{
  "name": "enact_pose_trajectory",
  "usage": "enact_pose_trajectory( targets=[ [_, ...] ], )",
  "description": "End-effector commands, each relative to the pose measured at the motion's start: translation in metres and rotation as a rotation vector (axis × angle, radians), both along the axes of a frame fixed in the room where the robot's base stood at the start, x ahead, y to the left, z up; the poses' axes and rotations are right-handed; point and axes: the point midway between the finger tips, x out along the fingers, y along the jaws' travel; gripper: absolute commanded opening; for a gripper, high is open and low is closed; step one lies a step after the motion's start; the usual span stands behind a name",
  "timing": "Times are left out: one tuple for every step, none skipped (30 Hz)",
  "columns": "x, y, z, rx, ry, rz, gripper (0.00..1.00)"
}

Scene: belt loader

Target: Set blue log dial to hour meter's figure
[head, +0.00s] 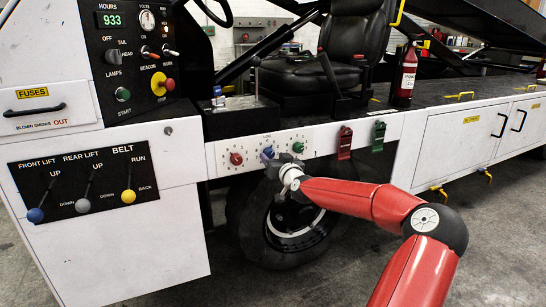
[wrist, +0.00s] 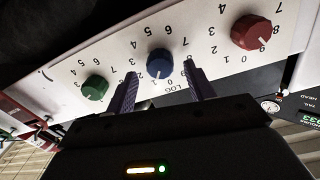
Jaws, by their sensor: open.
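The hour meter (head: 112,20) shows 933 in green digits on the black panel at upper left in the head view. The blue log dial (head: 267,153) is the middle of three dials on a white numbered strip. In the wrist view, which shows the strip upside down, the blue dial (wrist: 160,62) has a pale mark toward its lower edge, by the LOG label; the exact figure is unclear. My gripper (wrist: 160,70) is open, its two fingers on either side of the blue dial with gaps visible. In the head view my gripper (head: 280,172) is just below the dial.
A red dial (head: 236,158) and a green dial (head: 298,147) flank the blue one closely. Red (head: 345,142) and green (head: 378,136) latches hang to the right. A lever panel (head: 85,182) is at left, and a tyre (head: 280,235) lies below the strip.

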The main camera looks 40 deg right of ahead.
Motion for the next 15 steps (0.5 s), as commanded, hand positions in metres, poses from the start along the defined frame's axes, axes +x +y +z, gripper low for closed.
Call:
enact_pose_trajectory(
  targets=[
    [0.006, -0.0011, 0.0004, 0.001, 0.001, 0.001, 0.54],
    [0.0084, -0.0017, 0.0, 0.001, 0.001, 0.001, 0.54],
    [0.0108, -0.003, -0.0002, 0.001, 0.002, 0.0, 0.54],
    [0.0122, -0.0033, -0.0005, 0.001, 0.002, 0.0, 0.54],
    [0.0133, -0.0033, -0.0006, 0.001, 0.002, 0.0, 0.54],
    [0.0144, -0.0035, -0.0007, 0.001, 0.002, 0.0, 0.54],
    [0.0148, -0.0036, -0.0007, 0.001, 0.002, 0.0, 0.54],
    [0.015, -0.0036, -0.0008, 0.001, 0.002, 0.0, 0.54],
    [0.0149, -0.0037, -0.0008, 0.001, 0.002, 0.0, 0.54],
    [0.0148, -0.0037, -0.0009, 0.0, 0.002, 0.0, 0.54],
    [0.0148, -0.0037, -0.0009, 0.0, 0.002, 0.0, 0.54],
    [0.0147, -0.0038, -0.001, 0.0, 0.002, 0.0, 0.54],
    [0.0146, -0.0037, -0.001, 0.0, 0.002, 0.0, 0.54],
    [0.0146, -0.0037, -0.001, 0.0, 0.002, 0.0, 0.5],
    [0.0146, -0.0036, -0.0009, 0.0, 0.002, 0.0, 0.44]
  ],
)
